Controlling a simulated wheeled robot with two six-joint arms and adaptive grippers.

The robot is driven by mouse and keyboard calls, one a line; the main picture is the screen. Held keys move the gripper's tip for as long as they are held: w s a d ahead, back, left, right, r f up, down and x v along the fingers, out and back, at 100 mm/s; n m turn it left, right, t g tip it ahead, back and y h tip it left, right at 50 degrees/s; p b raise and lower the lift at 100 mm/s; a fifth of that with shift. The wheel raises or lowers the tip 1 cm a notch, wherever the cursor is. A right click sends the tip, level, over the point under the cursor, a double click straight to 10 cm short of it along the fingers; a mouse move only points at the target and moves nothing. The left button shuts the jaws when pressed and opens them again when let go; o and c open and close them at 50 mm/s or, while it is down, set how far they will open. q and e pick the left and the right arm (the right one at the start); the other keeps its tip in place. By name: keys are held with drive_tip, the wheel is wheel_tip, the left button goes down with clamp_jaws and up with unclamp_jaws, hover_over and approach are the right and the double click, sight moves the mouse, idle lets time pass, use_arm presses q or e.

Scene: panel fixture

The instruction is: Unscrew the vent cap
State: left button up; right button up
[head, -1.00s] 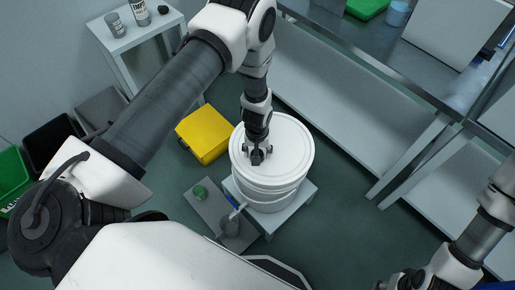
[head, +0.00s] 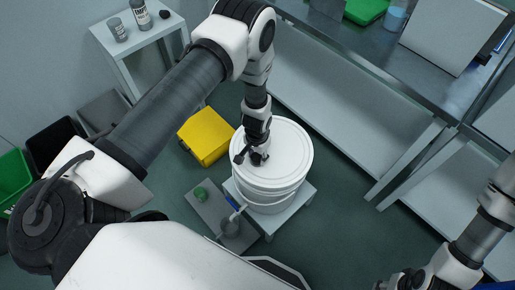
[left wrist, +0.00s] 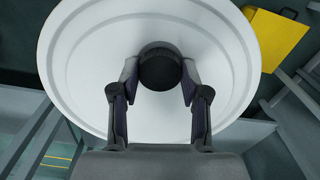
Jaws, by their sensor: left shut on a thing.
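A white bucket (head: 286,150) with a round lid stands on a small low stand. The dark round vent cap (left wrist: 160,68) sits over the lid in the left wrist view, between the fingers of my left gripper (left wrist: 160,84). The fingers are shut on its sides. In the head view my left gripper (head: 254,159) points down at the near left part of the lid, and the cap is hard to make out there. I cannot tell whether the cap touches the lid. My right arm is at the bottom right, and its gripper (head: 392,283) is only partly in view.
A yellow box (head: 206,136) stands on the floor left of the bucket. A grey board (head: 217,212) with a green item and a grey cup lies in front. A metal shelf bench (head: 350,105) runs behind at right. A white side table (head: 133,42) holds containers at upper left.

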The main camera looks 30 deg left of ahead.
use_arm(q)
drive_tip(key=shift+f+n+b, duration=0.15)
drive_tip(key=shift+n+b, duration=0.35)
drive_tip(key=shift+n, duration=0.2)
drive_tip(key=shift+n+b, duration=0.3)
drive_tip(key=shift+n, duration=0.6)
drive_tip(key=n+b, duration=0.1)
drive_tip(key=n, duration=0.1)
drive_tip(key=shift+n, duration=0.9)
